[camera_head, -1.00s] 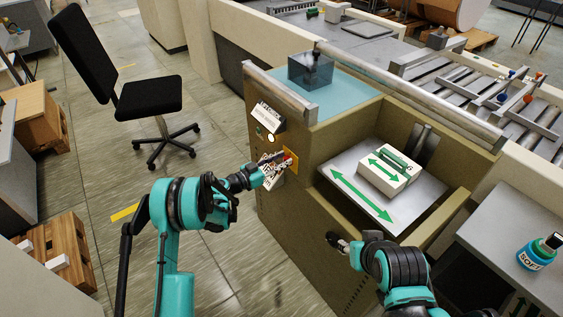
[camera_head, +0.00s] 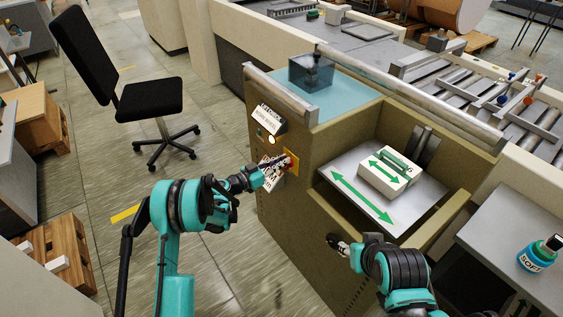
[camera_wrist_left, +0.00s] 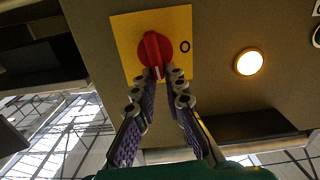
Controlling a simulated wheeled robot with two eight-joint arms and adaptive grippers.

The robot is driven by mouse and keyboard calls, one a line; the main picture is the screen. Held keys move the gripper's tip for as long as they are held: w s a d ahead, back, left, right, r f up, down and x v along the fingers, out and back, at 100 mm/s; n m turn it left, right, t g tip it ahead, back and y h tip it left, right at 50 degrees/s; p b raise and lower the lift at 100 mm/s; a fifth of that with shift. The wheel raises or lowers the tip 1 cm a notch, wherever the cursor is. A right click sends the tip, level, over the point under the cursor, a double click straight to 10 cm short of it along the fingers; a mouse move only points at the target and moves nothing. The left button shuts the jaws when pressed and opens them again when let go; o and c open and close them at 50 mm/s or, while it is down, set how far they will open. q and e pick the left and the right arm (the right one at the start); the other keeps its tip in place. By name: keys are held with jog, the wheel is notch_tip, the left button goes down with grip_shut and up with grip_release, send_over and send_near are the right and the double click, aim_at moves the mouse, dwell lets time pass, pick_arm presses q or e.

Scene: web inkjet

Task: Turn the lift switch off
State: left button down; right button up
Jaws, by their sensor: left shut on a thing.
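The lift switch is a round red knob (camera_wrist_left: 153,47) on a yellow plate (camera_wrist_left: 124,34), set in the olive cabinet's side panel. An "O" mark is printed to the right of the knob in the left wrist view. The knob's raised grip has a pale end toward my fingers, tilted slightly from vertical there. My left gripper (camera_wrist_left: 166,76) is shut on the knob's grip, its fingertips on either side. In the head view the left gripper (camera_head: 284,165) partly covers the knob and plate. My right gripper (camera_head: 337,243) is by the cabinet's front, its jaw opening unclear.
A round lamp (camera_wrist_left: 249,62) glows beside the switch. The cabinet (camera_head: 325,220) has a recessed metal platform (camera_head: 345,190) carrying a white box (camera_head: 372,176) with green arrows. A black office chair (camera_head: 150,98) stands at the left. A blue bottle (camera_head: 530,258) stands on a table at the right.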

pick_arm(q)
jog(key=n, duration=0.4)
jog(key=shift+w+a+f, duration=0.1)
jog(key=shift+w+a, duration=0.05)
jog(key=shift+w, duration=0.25)
jog(key=n, duration=0.4)
jog(key=shift+w+a+f+n, duration=0.2)
jog(key=shift+w+f+n, duration=0.1)
jog(key=shift+w+a+f+n, duration=0.1)
jog(key=shift+f+n, duration=0.15)
jog(key=shift+n, duration=1.1)
jog(key=shift+w+f+n, duration=0.1)
jog(key=shift+f+n, duration=0.2)
jog(key=shift+n, duration=1.1)
jog(key=shift+w+a+f+n, duration=0.1)
jog(key=shift+f+n, duration=0.15)
jog(key=shift+n, duration=1.1)
jog(key=shift+d, duration=0.1)
jog(key=c, duration=1.6)
grip_release()
jog(key=v, duration=1.2)
jog(key=shift+f, duration=0.1)
